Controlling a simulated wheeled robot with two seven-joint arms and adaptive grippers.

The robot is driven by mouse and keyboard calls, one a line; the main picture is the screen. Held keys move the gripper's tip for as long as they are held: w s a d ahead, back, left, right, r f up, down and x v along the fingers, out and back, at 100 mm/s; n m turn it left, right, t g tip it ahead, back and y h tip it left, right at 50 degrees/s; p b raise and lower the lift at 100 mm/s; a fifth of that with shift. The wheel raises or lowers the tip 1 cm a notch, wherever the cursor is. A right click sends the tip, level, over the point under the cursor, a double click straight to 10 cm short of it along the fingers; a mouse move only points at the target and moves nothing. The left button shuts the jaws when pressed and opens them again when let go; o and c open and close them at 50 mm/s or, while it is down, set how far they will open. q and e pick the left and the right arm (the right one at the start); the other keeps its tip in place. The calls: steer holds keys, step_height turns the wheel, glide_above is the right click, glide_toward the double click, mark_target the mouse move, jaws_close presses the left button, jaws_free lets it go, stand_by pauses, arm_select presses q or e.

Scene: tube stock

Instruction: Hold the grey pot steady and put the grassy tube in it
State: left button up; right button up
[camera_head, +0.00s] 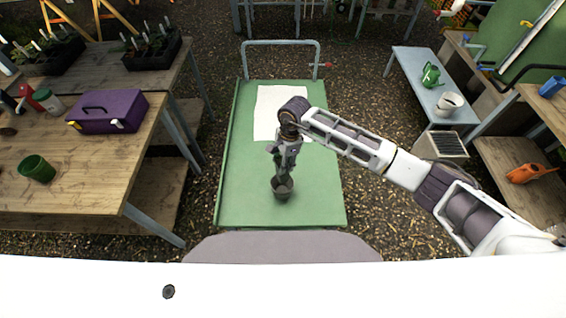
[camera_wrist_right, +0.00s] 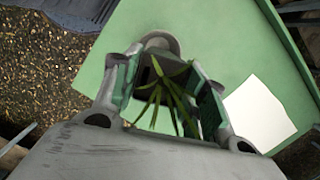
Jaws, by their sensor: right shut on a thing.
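The grey pot (camera_head: 282,192) stands upright on the green cart top, near its front edge. My right gripper (camera_head: 281,172) points down just above the pot's mouth. In the right wrist view my right gripper (camera_wrist_right: 163,80) is shut on the grassy tube, whose long green leaves (camera_wrist_right: 172,97) rise between the fingers. The fingers hide most of the tube's body. The pot's grey rim (camera_wrist_right: 160,38) shows just beyond the fingertips. I cannot tell whether the tube's lower end is inside the pot. My left gripper is not in view, and nothing else holds the pot.
The green cart (camera_head: 245,190) has a white sheet (camera_head: 268,118) behind the arm and free room around the pot. A wooden bench at left bears a purple toolbox (camera_head: 108,112) and a green pot (camera_head: 38,169). A side table (camera_head: 425,75) stands at right.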

steer(key=shift+w+a+m+t, duration=0.1)
steer(key=shift+m+t, duration=0.1)
steer(key=shift+m, duration=0.95)
steer(key=shift+w+m+t, duration=0.1)
steer(key=shift+m+t, duration=0.1)
steer(key=shift+m, duration=0.95)
